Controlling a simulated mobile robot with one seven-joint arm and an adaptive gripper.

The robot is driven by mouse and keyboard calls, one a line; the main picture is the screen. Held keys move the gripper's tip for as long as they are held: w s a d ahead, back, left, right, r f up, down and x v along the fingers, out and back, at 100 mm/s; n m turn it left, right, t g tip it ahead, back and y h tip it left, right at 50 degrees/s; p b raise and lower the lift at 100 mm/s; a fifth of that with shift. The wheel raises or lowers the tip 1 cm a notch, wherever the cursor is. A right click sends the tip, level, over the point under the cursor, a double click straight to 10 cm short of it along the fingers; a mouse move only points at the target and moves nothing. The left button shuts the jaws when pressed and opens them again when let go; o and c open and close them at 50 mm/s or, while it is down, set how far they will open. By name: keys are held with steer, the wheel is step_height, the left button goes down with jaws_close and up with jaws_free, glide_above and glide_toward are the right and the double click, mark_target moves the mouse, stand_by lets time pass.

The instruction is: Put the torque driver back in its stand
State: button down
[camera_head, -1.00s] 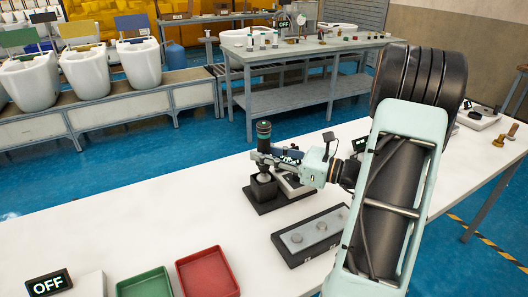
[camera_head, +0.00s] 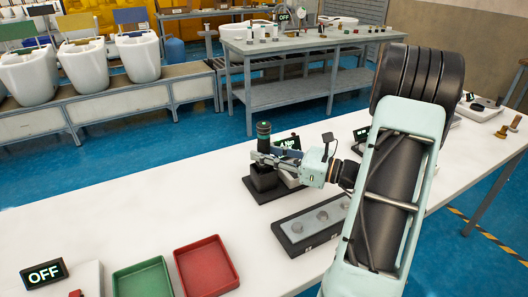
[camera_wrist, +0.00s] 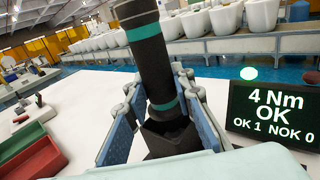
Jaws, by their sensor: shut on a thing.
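The torque driver (camera_head: 264,130) is a dark upright cylinder with teal bands. It also fills the middle of the wrist view (camera_wrist: 150,60). My gripper (camera_head: 262,157) is shut on it, with a blue-grey finger on each side in the wrist view (camera_wrist: 158,105). The driver's lower end sits at the black stand (camera_head: 262,178), whose socket block also shows below it in the wrist view (camera_wrist: 172,138). How deep the driver sits in the socket is hidden by the fingers. The stand's display (camera_wrist: 275,112) reads "4 Nm OK, OK 1 NOK 0".
A black fixture with a grey plate and round parts (camera_head: 312,223) lies in front of the stand. Green (camera_head: 143,281) and red (camera_head: 206,270) trays and an "OFF" display (camera_head: 44,273) are at the front left. The white tabletop left of the stand is clear.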

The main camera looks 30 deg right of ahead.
steer(key=c, duration=1.6)
jaws_free()
steer(key=shift+s+d, duration=0.1)
steer(key=v, duration=1.1)
steer(key=shift+s+d, duration=0.25)
steer(key=shift+s, duration=0.05)
